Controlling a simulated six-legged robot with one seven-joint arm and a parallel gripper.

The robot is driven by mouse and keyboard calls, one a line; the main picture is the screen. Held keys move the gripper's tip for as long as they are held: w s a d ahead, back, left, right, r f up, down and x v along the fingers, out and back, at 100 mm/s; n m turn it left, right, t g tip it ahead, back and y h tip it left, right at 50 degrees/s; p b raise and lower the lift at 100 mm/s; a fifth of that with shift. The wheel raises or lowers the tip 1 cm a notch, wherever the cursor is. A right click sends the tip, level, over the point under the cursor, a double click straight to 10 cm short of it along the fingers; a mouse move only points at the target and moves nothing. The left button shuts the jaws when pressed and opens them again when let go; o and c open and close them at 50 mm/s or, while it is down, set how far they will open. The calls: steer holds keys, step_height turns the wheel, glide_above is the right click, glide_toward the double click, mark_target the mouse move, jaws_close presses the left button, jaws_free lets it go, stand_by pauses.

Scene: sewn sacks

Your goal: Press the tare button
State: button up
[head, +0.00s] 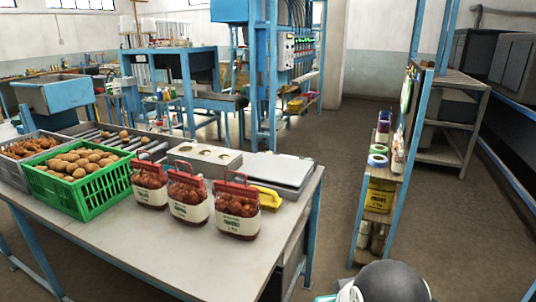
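A flat grey plate-topped unit (272,170), which looks like a scale, lies at the right end of the table. A tare button cannot be made out on it; the front of the unit is partly hidden by a sack and a yellow object (266,196). A dark rounded part of my own arm shows at the bottom edge, right of the table. My gripper is not in view.
Three labelled sacks with red tops (238,207) stand along the table (150,243). A green crate of potatoes (78,181) stands left of them, and a pale box with holes (205,158) behind. A blue-framed shelf (382,190) stands right; floor between is clear.

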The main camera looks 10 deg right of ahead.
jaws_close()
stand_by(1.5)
